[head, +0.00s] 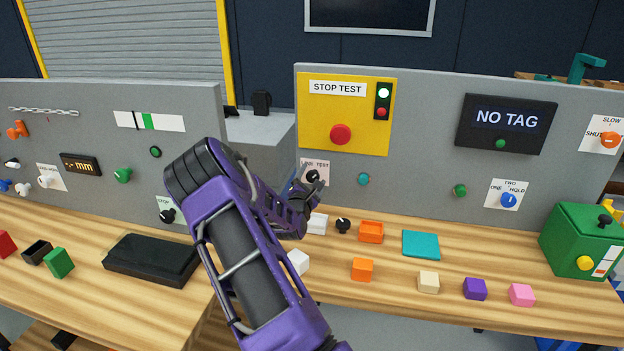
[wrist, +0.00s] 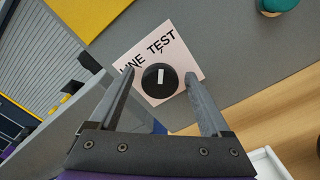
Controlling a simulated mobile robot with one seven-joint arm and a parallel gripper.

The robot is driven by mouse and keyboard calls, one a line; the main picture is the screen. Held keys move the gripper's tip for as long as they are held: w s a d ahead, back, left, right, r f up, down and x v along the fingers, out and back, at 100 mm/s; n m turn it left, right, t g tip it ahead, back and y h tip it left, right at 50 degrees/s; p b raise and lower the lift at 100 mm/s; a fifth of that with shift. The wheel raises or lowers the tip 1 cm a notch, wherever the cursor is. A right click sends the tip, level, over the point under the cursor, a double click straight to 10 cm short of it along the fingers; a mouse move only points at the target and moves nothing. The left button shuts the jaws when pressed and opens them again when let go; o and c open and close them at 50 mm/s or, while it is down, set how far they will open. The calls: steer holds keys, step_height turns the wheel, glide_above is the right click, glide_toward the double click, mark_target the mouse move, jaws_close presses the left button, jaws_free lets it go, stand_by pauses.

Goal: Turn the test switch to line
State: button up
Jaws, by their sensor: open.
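The test switch is a round black knob (wrist: 160,79) with a white pointer line, on a pale pink plate (wrist: 190,62) lettered LINE and TEST. In the wrist view its white line runs nearly straight up the picture, on the side of the word TEST. My gripper (wrist: 160,78) is open, with one finger on each side of the knob. I cannot tell whether the fingers touch it. In the head view the plate (head: 322,164) and knob (head: 312,177) show just beyond my gripper (head: 305,180), partly hidden by it.
Above the switch is a yellow STOP TEST panel (head: 360,115) with a red button (head: 340,134) and a lamp lit green. A teal knob (head: 363,179) is to the right.

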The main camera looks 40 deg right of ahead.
steer(key=shift+c, duration=0.3)
jaws_close()
steer(key=shift+n+p, duration=0.3)
steer(key=shift+n, duration=0.1)
steer(key=n+p, duration=0.2)
steer(key=n, duration=0.1)
steer(key=shift+r, duration=0.1)
steer(key=n+p, duration=0.2)
steer(key=n, duration=0.2)
steer(key=n+p, duration=0.1)
steer(key=n, duration=0.3)
steer(key=shift+p, duration=0.3)
steer(key=shift+s+n, duration=0.1)
steer(key=shift+n, duration=2)
steer(key=shift+d, duration=0.1)
